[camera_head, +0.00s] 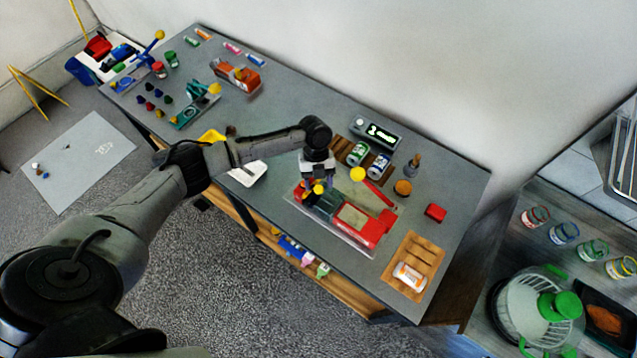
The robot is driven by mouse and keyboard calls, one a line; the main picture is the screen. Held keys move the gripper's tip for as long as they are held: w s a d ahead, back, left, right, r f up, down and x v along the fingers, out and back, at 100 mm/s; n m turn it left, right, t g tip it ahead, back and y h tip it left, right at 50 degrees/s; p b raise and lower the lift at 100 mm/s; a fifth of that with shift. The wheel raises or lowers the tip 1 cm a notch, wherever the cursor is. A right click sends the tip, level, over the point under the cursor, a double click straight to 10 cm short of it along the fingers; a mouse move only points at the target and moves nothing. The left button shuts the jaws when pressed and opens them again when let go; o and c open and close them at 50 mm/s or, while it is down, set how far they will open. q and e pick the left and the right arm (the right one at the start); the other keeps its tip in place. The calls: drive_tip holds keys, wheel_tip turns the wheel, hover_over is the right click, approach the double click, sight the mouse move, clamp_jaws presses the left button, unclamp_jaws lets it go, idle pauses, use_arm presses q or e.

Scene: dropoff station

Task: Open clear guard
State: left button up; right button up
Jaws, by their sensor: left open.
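A red device (366,228) lies on the grey table, on a pale mat (347,236). A dark, see-through cover that looks like the clear guard (327,204) sits over its left part. A yellow knob (319,188) shows by the guard's upper edge. My left gripper (318,184) points down right over the guard and knob, with its jaws open. I cannot tell whether it touches the knob. The gripper hides part of the guard. My right gripper is not in view.
A red lever with a yellow ball (358,174) stands close to the right of my gripper. Behind are cans (378,165) on a wooden rack and a grey display box (377,133). A wooden tray (414,262) lies at the front right. My left arm spans the table's front edge.

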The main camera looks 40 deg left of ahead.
use_arm(q)
drive_tip(key=shift+s+d+f, duration=0.15)
drive_tip(key=shift+d+f, duration=0.05)
drive_tip(key=shift+f, duration=0.4)
clamp_jaws()
